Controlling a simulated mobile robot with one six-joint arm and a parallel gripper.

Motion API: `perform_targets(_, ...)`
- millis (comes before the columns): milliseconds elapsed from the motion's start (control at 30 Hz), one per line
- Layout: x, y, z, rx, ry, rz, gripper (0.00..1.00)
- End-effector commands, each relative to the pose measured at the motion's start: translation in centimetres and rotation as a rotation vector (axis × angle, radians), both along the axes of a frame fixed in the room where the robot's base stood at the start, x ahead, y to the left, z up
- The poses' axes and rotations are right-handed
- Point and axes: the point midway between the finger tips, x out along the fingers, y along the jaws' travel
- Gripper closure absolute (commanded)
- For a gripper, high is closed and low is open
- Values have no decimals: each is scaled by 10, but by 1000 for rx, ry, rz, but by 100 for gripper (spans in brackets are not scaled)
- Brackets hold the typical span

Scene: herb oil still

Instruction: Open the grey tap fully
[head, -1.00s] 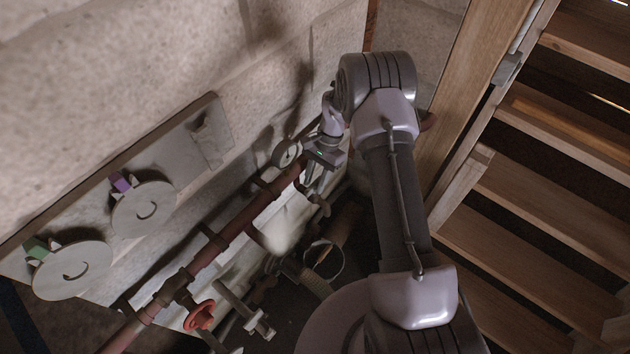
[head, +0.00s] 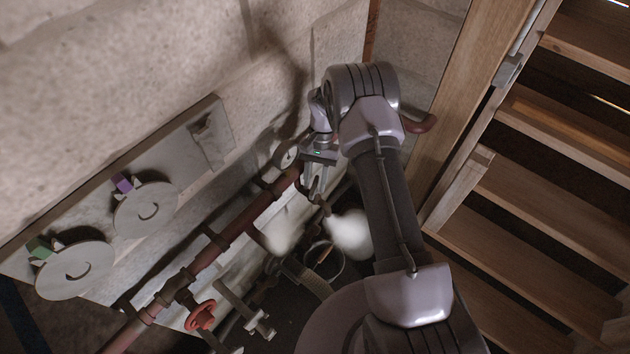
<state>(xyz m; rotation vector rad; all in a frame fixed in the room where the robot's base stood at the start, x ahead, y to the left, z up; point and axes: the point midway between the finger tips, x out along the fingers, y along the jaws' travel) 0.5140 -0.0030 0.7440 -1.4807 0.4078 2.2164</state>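My gripper (head: 316,194) hangs pointing down near the low pipework in the middle of the picture. Its two fingers show a gap between them, and I see nothing clearly held. A small grey fitting (head: 325,208) sits just under the fingertips; I cannot tell whether it is the grey tap or whether the fingers touch it. Another grey, cross-shaped fitting (head: 245,312) stands lower left, beside the red handwheel (head: 201,315).
A reddish pipe (head: 238,222) runs diagonally along the wall, with a round gauge (head: 286,154) near my gripper. White vapour (head: 350,235) hangs below. A board (head: 215,160) carries grey discs with green and purple tags.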

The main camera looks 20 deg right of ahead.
Motion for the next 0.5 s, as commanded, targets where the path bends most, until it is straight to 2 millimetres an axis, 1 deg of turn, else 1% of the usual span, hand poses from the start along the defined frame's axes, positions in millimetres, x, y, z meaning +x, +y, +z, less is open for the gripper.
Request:
perform_targets(267,0,0,0,0,0,-1,66)
perform_targets(333,1,-1,4,0,-1,-1,66)
perform_targets(433,6,-3,17,1,-4,-2,66)
perform_targets(500,11,-6,32,0,-3,-2,66)
